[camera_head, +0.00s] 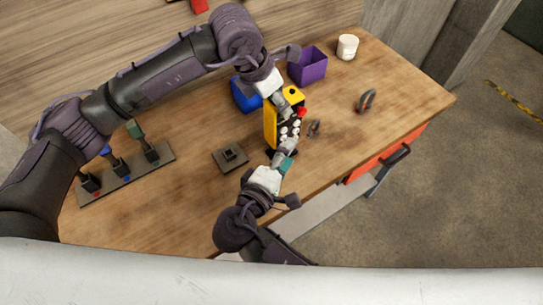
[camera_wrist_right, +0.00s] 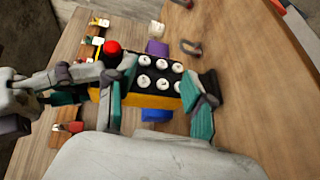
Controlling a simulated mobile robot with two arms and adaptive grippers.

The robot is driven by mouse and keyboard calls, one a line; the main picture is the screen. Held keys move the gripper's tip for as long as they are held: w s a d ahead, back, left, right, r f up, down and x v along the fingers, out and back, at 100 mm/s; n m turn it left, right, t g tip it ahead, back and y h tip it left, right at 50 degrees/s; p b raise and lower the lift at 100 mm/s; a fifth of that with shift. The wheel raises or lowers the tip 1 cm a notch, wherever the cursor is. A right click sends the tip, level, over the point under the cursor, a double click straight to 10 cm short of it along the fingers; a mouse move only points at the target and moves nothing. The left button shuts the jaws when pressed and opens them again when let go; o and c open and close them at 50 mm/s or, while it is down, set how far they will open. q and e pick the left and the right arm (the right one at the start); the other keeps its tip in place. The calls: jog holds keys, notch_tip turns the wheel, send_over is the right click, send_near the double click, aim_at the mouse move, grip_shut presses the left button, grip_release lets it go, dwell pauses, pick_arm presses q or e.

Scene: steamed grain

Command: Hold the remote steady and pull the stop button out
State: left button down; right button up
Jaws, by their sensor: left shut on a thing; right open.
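The remote (camera_head: 269,128) is yellow with a black face and white buttons, held above the table. It also shows in the right wrist view (camera_wrist_right: 150,101), with its red stop button (camera_wrist_right: 113,47) at the upper left; the button shows in the head view too (camera_head: 302,112). My left gripper (camera_head: 283,105) is shut on the remote near its stop-button end, its fingers partly hidden. My right gripper (camera_head: 283,158) is open at the remote's lower end. In the right wrist view its teal fingers (camera_wrist_right: 158,92) appear on either side of the remote; contact is unclear.
A blue bin (camera_head: 245,95) and a purple bin (camera_head: 308,66) stand behind the remote. A tool rack (camera_head: 128,178) stands left. The table's right part is mostly clear.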

jog(key=t+h, duration=0.1)
jog(key=t, duration=0.1)
send_near(303, 114)
jog(key=x, duration=0.8)
jog(key=shift+w, duration=0.15)
jog(key=shift+c, duration=0.4)
grip_shut()
jog(key=shift+s+d, duration=0.25)
jog(key=shift+s, duration=0.05)
jog(key=shift+o, duration=0.5)
grip_release()
